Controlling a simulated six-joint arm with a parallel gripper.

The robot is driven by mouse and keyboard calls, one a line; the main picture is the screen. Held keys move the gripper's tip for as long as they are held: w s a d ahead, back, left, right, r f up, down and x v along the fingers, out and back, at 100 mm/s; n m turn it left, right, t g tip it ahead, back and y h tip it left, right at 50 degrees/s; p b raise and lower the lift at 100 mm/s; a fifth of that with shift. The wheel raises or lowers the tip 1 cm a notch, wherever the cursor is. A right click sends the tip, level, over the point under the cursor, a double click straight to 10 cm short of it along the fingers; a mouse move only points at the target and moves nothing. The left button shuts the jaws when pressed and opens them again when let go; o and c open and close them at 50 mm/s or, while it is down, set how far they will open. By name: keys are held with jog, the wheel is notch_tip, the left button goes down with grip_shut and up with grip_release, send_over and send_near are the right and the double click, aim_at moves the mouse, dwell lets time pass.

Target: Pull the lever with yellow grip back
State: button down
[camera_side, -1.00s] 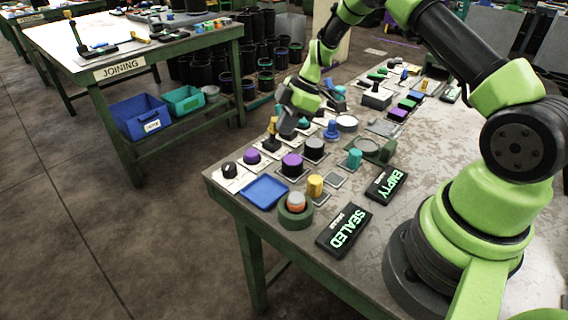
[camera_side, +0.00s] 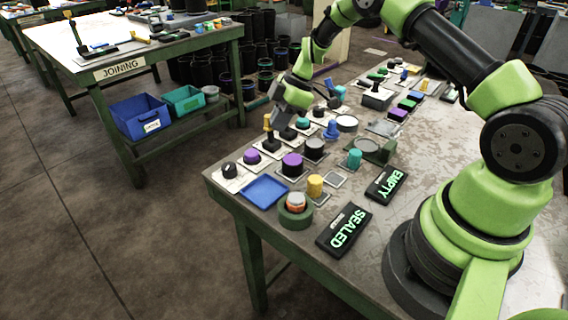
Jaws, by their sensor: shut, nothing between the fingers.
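The lever with the yellow grip (camera_side: 268,122) stands near the far left edge of the table, on a dark base (camera_side: 271,146) on a pale plate. Its grip leans slightly to the left in the picture. My gripper (camera_side: 284,120) is shut and empty, just right of the yellow grip and close to it. Whether the fingers touch the lever cannot be told at this size. The fingertips are small and dark against the dark parts behind them.
Purple (camera_side: 252,156) and black knobs sit by the lever. A blue tray (camera_side: 264,191), a yellow cylinder (camera_side: 315,185) and the SEALED sign (camera_side: 343,230) lie nearer. A blue peg (camera_side: 330,130) stands right of my gripper. The floor left of the table is clear.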

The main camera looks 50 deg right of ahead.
jog(key=shift+f, duration=0.3)
jog(key=shift+w+r, duration=0.15)
jog(key=shift+w, duration=0.2)
dwell(0.4)
jog(key=shift+s, duration=0.6)
notch_tip(320, 180, up, 8)
dwell(0.8)
